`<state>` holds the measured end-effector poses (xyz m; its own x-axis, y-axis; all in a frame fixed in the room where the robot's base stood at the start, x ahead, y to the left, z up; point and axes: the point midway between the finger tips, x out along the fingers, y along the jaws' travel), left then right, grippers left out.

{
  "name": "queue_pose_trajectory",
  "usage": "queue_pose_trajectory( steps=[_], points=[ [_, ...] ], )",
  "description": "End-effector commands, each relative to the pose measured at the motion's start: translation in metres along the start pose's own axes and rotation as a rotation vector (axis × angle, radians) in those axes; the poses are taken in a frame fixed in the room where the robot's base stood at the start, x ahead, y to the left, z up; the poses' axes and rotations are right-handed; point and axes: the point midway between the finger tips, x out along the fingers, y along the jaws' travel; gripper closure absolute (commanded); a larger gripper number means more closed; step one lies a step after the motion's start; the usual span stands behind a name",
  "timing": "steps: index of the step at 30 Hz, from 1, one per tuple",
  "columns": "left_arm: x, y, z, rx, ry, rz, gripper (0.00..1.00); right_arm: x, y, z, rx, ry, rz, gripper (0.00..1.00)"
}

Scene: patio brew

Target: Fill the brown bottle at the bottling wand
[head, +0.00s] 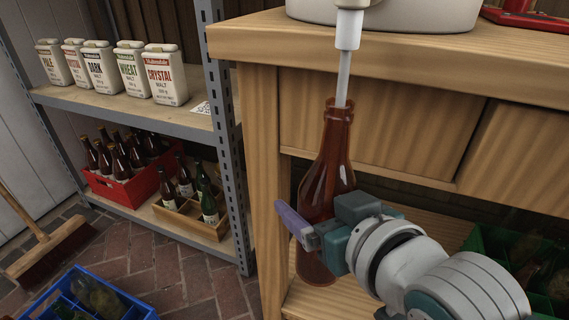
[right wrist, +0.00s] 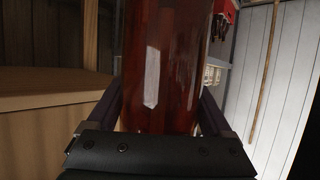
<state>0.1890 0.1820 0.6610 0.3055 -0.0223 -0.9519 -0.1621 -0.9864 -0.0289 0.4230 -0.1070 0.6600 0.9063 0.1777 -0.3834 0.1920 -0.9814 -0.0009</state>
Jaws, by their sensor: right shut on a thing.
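The brown bottle (head: 328,172) stands upright in the head view, its neck directly under the bottling wand (head: 344,72). The lower end of the wand's pale tube reaches into the bottle's mouth. My right gripper (head: 312,232) is shut on the bottle's body, low down, with a purple finger on its left side. In the right wrist view the bottle (right wrist: 165,65) fills the middle between the two fingers. How much liquid is in it I cannot tell. The left gripper is not in view.
A wooden bench (head: 400,65) stands behind the wand, with a pale vessel (head: 420,14) on top. A metal shelf (head: 130,112) at left holds malt boxes, a red crate (head: 125,190) and a wooden crate (head: 200,228) of bottles. A blue crate (head: 125,305) and broom (head: 50,250) are on the brick floor.

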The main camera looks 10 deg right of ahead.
Motion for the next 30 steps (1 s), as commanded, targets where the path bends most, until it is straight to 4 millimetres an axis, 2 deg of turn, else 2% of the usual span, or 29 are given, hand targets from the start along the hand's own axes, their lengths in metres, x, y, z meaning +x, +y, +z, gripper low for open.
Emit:
queue_pose_trajectory(
  steps=[3,16,30],
  points=[
    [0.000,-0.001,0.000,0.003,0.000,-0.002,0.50,0.000,0.000,-0.005,0.000,0.012,-0.001,1.00],
    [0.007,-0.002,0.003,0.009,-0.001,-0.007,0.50,0.005,0.000,0.007,0.000,0.011,0.000,1.00],
    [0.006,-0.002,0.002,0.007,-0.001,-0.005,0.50,0.005,0.000,0.007,0.000,0.009,0.000,1.00]
  ],
)
